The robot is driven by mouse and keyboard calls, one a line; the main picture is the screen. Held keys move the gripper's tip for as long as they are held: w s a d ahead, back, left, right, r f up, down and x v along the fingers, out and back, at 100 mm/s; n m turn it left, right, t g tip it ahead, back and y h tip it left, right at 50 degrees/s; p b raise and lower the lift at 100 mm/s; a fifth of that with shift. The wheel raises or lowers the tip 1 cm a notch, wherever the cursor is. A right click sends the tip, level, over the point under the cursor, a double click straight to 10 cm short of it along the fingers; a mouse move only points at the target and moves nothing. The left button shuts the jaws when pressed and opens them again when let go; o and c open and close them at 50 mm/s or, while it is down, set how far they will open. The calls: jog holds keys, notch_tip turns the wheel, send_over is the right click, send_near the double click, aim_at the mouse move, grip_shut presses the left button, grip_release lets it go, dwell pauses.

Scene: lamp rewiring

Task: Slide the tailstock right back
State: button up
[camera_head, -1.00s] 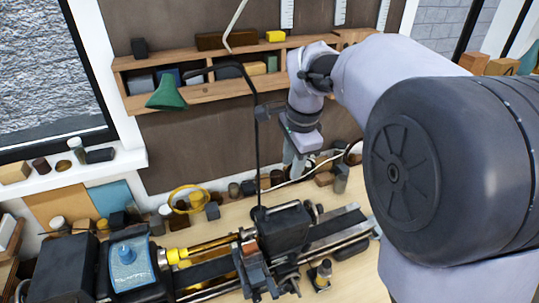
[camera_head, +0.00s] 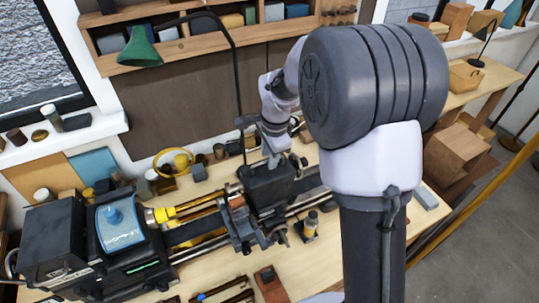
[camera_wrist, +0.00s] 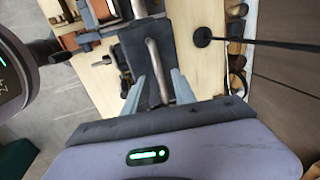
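The tailstock (camera_head: 266,186) is a dark block on the lathe bed, right of the carriage (camera_head: 240,224). In the wrist view the tailstock (camera_wrist: 139,60) fills the middle, with a bent silver bar (camera_wrist: 157,66) across its top. My gripper (camera_head: 271,153) is directly over the tailstock in the head view. In the wrist view my gripper (camera_wrist: 157,80) has its two grey fingers apart, one on each side of the bar. A gap shows between fingers and bar. Contact with the tailstock cannot be told.
The headstock (camera_head: 52,236) with a blue tray (camera_head: 120,225) stands at the left. A green lamp shade (camera_head: 140,48) hangs on a black arm behind the lathe. A small bottle (camera_head: 310,224) stands in front of the bed. The bed's right end is partly hidden by my arm.

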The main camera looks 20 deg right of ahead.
grip_shut()
dwell(1.3)
